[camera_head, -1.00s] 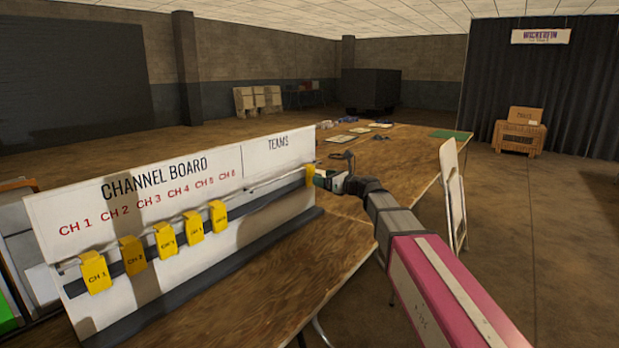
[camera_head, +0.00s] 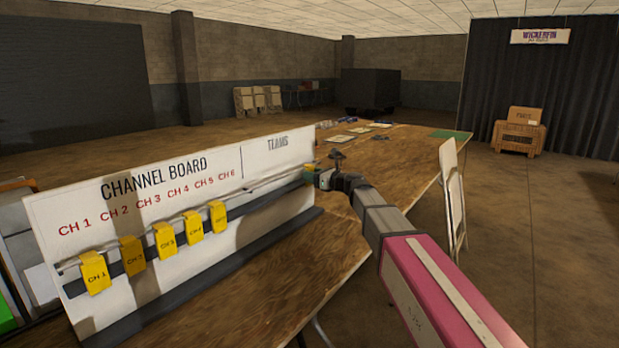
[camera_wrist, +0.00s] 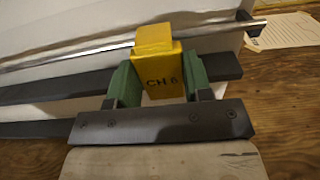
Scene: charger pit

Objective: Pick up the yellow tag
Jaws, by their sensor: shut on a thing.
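A yellow tag (camera_wrist: 158,72) marked CH 6 sits between the green finger pads of my gripper (camera_wrist: 160,88) in the wrist view. The gripper is shut on it. The tag's folded top is at or close to the metal rail (camera_wrist: 85,52); I cannot tell whether it touches. In the head view my gripper (camera_head: 312,178) is at the right end of the channel board (camera_head: 255,158), and only a bit of the held tag (camera_head: 308,168) shows. Several other yellow tags, such as the CH 1 tag (camera_head: 95,272) and CH 3 tag (camera_head: 166,240), hang on the board's rail.
The board stands on a long wooden table (camera_head: 400,160) with papers and small items at its far end. A white folding chair (camera_head: 452,190) leans by the table's right side. Open floor lies to the right.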

